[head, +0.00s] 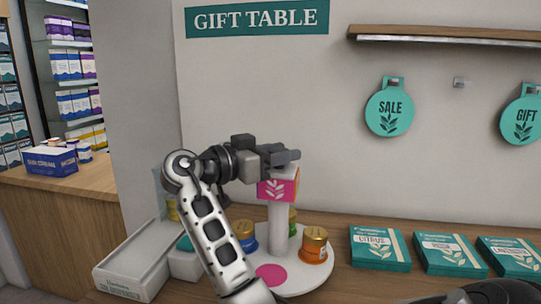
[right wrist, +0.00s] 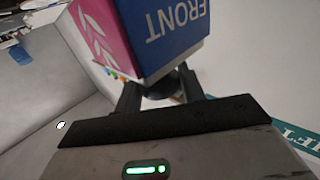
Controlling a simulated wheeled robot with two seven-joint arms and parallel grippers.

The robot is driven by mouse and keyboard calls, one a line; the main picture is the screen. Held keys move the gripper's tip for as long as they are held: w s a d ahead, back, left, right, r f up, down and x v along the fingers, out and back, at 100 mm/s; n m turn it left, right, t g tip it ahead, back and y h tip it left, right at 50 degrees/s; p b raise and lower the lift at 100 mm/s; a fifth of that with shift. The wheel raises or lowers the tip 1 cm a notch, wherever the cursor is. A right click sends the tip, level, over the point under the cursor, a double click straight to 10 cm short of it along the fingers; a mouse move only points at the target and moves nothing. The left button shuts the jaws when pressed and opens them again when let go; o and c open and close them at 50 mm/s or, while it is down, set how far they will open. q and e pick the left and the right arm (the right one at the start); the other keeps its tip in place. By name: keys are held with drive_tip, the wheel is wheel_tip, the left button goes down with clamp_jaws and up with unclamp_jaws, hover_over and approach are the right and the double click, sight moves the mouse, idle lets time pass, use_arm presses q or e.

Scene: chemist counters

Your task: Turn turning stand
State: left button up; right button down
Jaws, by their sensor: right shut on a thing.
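The turning stand has a round white plate (head: 308,279), a white post (head: 278,228) and a box-shaped head (head: 278,188) with a pink face and white leaf mark. In the right wrist view the head (right wrist: 150,30) shows a pink face and a blue face reading "FRONT". My right gripper (head: 285,157) is at the top of this head, shut on the stand; the exact gripped part is partly hidden. Its fingers (right wrist: 160,93) also show in the right wrist view. Jars with gold lids stand on the plate, including an orange one (head: 314,246) and a blue one (head: 245,235). My left gripper is not in view.
Several teal boxes (head: 379,248) lie on the wooden counter at right. A white tray (head: 135,262) is left of the stand. A wooden shelf (head: 440,35) and round teal signs (head: 390,108) are on the wall behind. My forearm crosses in front of the plate's left side.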

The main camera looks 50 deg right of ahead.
idle(0.4)
drive_tip(key=c, duration=0.9)
unclamp_jaws()
drive_tip(key=shift+a, duration=0.1)
drive_tip(key=b+v, duration=0.2)
drive_tip(key=v, duration=1.3)
drive_tip(key=shift+w+a+r+b, duration=0.1)
drive_tip(key=shift+w+a+b, duration=0.05)
drive_tip(key=shift+a+b, duration=0.2)
